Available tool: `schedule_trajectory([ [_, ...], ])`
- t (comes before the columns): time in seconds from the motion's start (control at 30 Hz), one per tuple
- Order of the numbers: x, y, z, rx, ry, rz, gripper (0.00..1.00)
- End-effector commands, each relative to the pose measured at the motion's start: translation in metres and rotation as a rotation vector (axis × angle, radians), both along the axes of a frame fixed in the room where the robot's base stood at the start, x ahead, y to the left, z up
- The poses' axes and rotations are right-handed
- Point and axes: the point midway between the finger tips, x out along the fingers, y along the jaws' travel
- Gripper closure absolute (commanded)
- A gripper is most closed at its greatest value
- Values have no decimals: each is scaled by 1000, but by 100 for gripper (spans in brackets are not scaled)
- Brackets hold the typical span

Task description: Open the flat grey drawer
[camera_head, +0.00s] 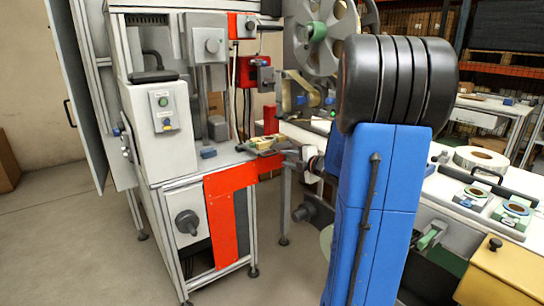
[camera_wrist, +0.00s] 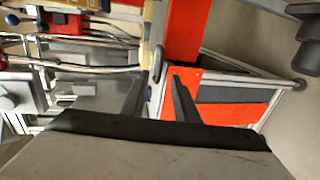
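No part is clearly recognisable as the flat grey drawer. A thin grey plate-like part (camera_head: 268,152) sits at the right edge of the machine's worktop in the head view, under a small yellowish-green piece, and may be it. My gripper (camera_head: 287,154) is small and partly hidden at that edge, beside this part; I cannot tell whether they touch. In the wrist view one dark finger (camera_wrist: 184,100) stands in front of the red panel (camera_wrist: 186,35).
The grey-framed machine carries a white control box (camera_head: 160,125) and a red front panel (camera_head: 230,200). A worktop on the right holds tape reels (camera_head: 481,159) and black-handled parts. A yellow box (camera_head: 503,272) stands at the lower right.

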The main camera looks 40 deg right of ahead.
Motion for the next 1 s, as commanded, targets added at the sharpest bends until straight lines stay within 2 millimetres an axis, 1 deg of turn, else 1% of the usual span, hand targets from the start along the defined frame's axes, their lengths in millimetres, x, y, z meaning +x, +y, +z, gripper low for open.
schedule_trajectory([
  [0.03,10,1,-2,1,0,3,72],
  [0.2,39,0,-9,0,1,2,72],
  [0.5,86,0,-19,1,0,0,72],
  [0.7,103,0,-22,1,0,0,72],
  [1.0,107,0,-23,1,-1,-1,72],
])
